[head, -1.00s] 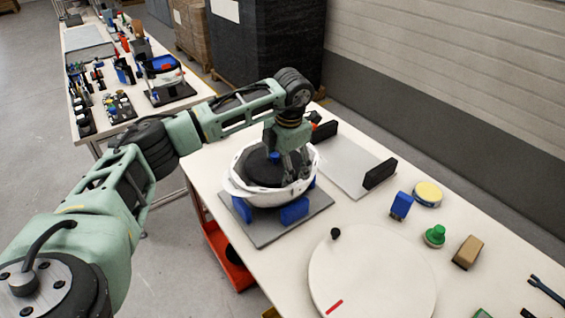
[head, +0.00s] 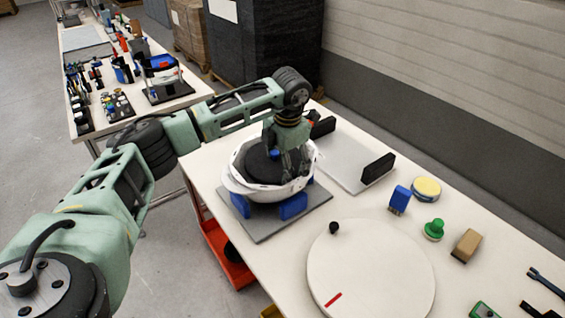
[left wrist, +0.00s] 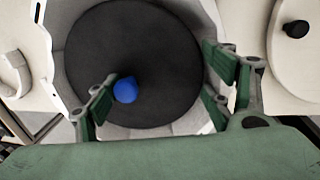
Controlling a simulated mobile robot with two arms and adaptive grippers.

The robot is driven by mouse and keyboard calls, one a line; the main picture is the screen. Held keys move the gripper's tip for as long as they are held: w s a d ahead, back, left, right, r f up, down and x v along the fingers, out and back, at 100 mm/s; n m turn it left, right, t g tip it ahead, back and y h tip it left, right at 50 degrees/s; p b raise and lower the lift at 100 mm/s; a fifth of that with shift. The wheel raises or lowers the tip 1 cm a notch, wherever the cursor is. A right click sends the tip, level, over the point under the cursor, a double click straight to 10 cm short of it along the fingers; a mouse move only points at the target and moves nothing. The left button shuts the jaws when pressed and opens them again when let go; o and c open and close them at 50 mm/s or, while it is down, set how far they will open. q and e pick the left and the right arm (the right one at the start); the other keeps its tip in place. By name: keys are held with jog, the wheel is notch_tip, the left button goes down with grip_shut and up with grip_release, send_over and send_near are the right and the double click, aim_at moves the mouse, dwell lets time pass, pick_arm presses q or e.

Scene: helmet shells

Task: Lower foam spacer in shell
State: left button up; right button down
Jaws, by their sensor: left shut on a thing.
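The white helmet shell (head: 241,186) sits open side up on blue supports (head: 293,206) on a grey plate. The foam spacer (head: 258,168) is a dark round disc with a blue knob, inside the shell's opening. The left wrist view shows the spacer (left wrist: 150,40) from above, with its blue knob (left wrist: 125,90) beside one finger. My left gripper (head: 292,164) points down into the shell on its right side, shut on the foam spacer; its fingers (left wrist: 160,88) partly cover the disc. The spacer's underside and any contact with the shell are hidden. My right gripper is out of view.
A white round plate (head: 372,268) with a black knob lies in front of the shell. A clear plate with black blocks (head: 377,168) is behind it.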

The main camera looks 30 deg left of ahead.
pick_arm(q)
jog(key=shift+s+a+f, duration=0.15)
jog(key=shift+s+f, duration=0.15)
jog(key=shift+f, duration=0.45)
jog(key=o, duration=1.4)
jog(key=shift+c, duration=0.2)
jog(key=o, duration=0.4)
jog(key=shift+w+a+f, duration=0.25)
jog(key=shift+w+a, duration=0.05)
jog(key=shift+w, duration=0.1)
jog(key=shift+c, duration=0.2)
jog(key=shift+d+r, duration=0.1)
jog(key=shift+r, duration=0.2)
notch_tip(320, 180, up, 11)
jog(key=d, duration=0.1)
jog(key=shift+s+d+r, duration=0.2)
jog(key=shift+s+d, duration=0.05)
jog(key=shift+s, duration=0.05)
jog(key=shift+s, duration=0.1)
